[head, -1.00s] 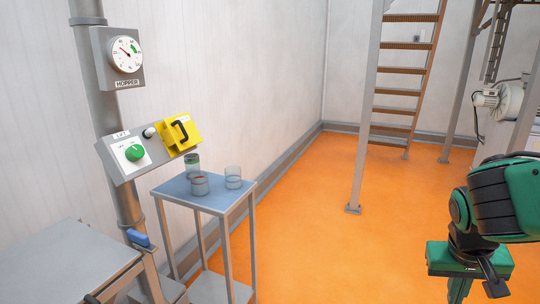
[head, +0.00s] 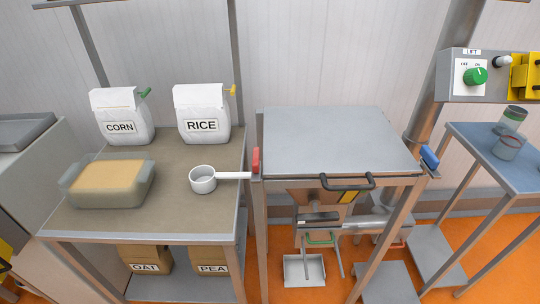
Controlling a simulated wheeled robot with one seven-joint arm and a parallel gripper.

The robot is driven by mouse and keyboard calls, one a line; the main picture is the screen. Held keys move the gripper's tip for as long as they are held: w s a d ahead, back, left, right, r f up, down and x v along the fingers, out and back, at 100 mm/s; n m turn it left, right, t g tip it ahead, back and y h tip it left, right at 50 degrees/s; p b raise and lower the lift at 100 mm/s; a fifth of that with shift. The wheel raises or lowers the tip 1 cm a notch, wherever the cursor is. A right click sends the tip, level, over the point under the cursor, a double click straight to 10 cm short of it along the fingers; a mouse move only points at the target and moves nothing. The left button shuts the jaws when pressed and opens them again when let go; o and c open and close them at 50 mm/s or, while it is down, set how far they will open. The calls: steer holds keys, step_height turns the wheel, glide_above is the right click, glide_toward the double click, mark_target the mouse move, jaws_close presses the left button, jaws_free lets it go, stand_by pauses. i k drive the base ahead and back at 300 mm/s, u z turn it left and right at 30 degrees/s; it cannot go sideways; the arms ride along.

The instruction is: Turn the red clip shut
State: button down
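The red clip (head: 256,161) is at the left edge of a grey, flat-topped hopper stand, close to the lid (head: 335,138). Its red handle looks upright. A matching blue clip (head: 429,157) is at the right edge of the same lid and is tilted. The lid lies flat, with a black handle (head: 347,182) on its front edge. I cannot tell whether either clip grips the lid. My gripper is not in view.
Left of the clip, a table (head: 200,229) holds a white scoop (head: 204,179), its handle reaching close to the clip. A tub (head: 108,184), corn bag (head: 123,116) and rice bag (head: 203,114) stand there too. A side table (head: 485,150) with jars stands right.

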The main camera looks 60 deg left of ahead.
mark_target(256, 170)
steer(key=u, duration=2.25)
